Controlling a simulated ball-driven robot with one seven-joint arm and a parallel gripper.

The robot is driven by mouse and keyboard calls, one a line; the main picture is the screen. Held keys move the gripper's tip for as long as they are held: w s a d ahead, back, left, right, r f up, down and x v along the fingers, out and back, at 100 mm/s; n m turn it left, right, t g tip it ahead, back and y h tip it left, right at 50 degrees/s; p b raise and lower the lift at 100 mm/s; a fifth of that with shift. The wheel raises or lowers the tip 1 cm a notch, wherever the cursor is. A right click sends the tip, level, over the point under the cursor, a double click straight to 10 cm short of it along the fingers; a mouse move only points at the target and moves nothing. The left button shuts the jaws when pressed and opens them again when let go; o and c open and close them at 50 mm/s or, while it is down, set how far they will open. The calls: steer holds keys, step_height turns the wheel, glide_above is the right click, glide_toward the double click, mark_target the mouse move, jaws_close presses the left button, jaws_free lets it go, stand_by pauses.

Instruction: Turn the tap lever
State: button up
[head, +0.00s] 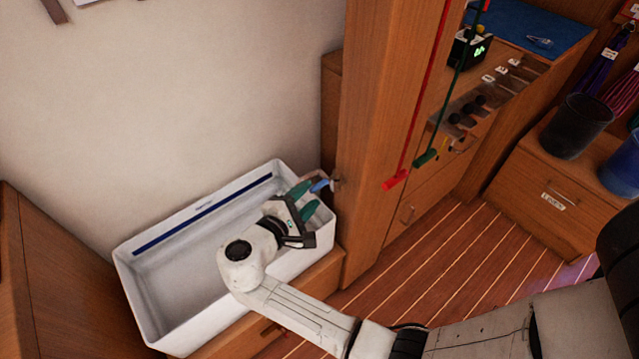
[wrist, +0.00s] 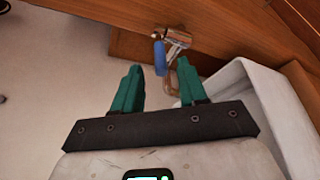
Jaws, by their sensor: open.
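The tap lever (head: 320,185) is blue and sits on a small metal tap (head: 335,181) fixed to the side of a wooden post, above the right end of a white basin (head: 128,262). In the wrist view the blue lever (wrist: 160,57) shows just beyond and between the fingertips, with the metal tap (wrist: 178,40) behind it. My gripper (head: 308,198) has green fingers and is open over the basin's right end. In the wrist view my gripper (wrist: 157,78) holds nothing. I cannot tell whether a finger touches the lever.
The wooden post (head: 380,110) rises right behind the tap. Red (head: 395,181) and green (head: 426,158) handles hang on cords to its right. A drawer unit with a dark bin (head: 577,127) stands further right. The striped floor (head: 450,260) is clear.

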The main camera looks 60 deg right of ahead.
mark_target(313, 192)
steer(key=shift+x, duration=2.7)
jaws_close()
